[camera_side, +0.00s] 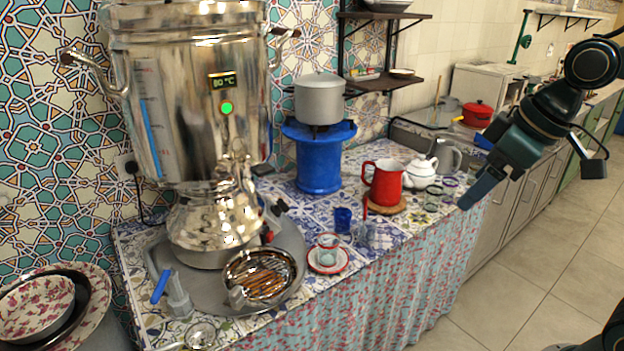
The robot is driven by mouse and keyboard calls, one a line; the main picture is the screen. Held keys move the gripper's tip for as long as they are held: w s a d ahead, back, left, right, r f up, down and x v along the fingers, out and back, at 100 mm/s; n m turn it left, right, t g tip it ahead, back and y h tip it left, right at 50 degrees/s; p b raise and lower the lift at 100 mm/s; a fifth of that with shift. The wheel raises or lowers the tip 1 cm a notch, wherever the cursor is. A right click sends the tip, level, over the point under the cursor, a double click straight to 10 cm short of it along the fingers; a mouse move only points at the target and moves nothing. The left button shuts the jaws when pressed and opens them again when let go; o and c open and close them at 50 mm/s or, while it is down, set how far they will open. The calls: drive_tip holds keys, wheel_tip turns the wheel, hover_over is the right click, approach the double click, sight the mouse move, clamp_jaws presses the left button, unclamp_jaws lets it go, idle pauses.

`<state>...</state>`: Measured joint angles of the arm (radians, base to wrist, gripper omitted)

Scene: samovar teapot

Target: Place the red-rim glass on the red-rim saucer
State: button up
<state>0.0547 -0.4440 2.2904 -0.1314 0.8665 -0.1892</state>
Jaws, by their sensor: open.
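The red-rim glass (328,241) is a small clear glass. It appears to stand upright on the red-rim saucer (341,265), a white dish with a red edge near the table's front edge. The glass hides part of the saucer's middle. My gripper (480,190) is in the air at the right, past the table's right end, pointing down and left. It is open, with nothing seen in it, and well apart from the glass and saucer. Its fingers overlap from this side, so the gap between them is hard to see.
A large steel samovar (185,100) stands at the left on a grey tray (290,235). A strainer bowl (262,278) is left of the saucer. A blue glass (342,219), a red jug (384,182), a white teapot (420,173) and several clear glasses stand behind and right.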

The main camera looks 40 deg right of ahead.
drive_tip(key=s+d+f+m, duration=0.1)
drive_tip(key=s+f+m, duration=0.1)
drive_tip(key=s, duration=0.6)
drive_tip(key=shift+m+t+h, duration=0.3)
drive_tip(key=shift+m+h, duration=0.1)
drive_tip(key=shift+m, duration=0.1)
drive_tip(key=o, duration=0.6)
drive_tip(key=shift+c, duration=0.2)
drive_tip(key=w+d+f+n+t+h, duration=0.15)
drive_tip(key=w+f+n, duration=0.25)
drive_tip(key=w, duration=0.5)
drive_tip(key=w+d+f+n+t+y, duration=0.1)
drive_tip(key=w+d+f+n+t, duration=0.2)
drive_tip(key=w, duration=0.7)
drive_tip(key=w+d+f+n, duration=0.1)
drive_tip(key=w+f+n, duration=0.1)
drive_tip(key=f, duration=0.3)
drive_tip(key=w+d+f+n+t+h, duration=0.1)
drive_tip(key=w+d+f+n, duration=0.1)
drive_tip(key=f, duration=0.3)
drive_tip(key=w+d+f+n+t+h, duration=0.1)
drive_tip(key=w+f+n, duration=0.1)
drive_tip(key=f+n, duration=0.2)
drive_tip(key=shift+w+d+f+n, duration=0.15)
drive_tip(key=shift+d+f+n, duration=0.15)
drive_tip(key=shift+f, duration=0.75)
drive_tip(key=shift+t, duration=0.25)
